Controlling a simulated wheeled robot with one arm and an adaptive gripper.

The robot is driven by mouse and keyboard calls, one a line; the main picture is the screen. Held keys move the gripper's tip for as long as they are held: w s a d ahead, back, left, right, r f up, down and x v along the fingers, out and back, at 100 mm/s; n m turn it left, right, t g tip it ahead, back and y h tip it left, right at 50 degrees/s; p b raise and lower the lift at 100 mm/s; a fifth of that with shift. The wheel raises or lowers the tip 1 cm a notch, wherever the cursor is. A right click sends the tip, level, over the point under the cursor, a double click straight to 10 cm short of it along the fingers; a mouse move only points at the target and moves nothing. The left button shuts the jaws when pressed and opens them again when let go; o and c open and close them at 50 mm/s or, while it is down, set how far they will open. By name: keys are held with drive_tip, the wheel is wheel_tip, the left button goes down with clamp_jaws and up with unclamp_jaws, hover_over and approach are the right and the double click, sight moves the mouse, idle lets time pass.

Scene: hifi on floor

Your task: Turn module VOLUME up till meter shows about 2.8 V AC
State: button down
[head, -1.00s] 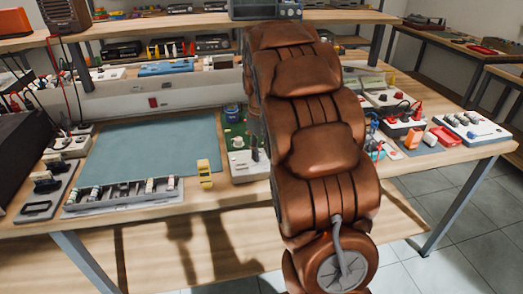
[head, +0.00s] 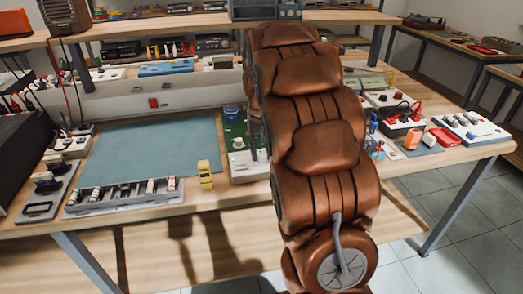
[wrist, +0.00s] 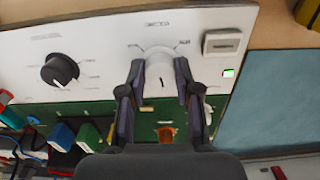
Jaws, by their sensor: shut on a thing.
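The module has a white panel (wrist: 110,50) with a green circuit board (wrist: 110,110) along one side. In the wrist view a white knob (wrist: 159,84) with a dark pointer mark sits between the two fingers. My gripper (wrist: 161,78) is shut on this knob, with a finger on each side. The panel lettering is too small and blurred to read. In the head view the module's white edge (head: 249,168) shows beside my arm, which hides the knob and my fingers. No meter reading can be read in either view.
A black knob (wrist: 60,71), a pale button (wrist: 222,43) and a lit green lamp (wrist: 228,73) are on the same panel. A blue-green mat (head: 150,145) lies left of the module, mostly clear. A small yellow object (head: 205,174) stands near the bench front.

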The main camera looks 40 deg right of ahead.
sight(262, 154)
idle(0.3)
drive_tip(key=c, duration=0.8)
unclamp_jaws()
wheel_tip(262, 154, up, 12)
idle(0.8)
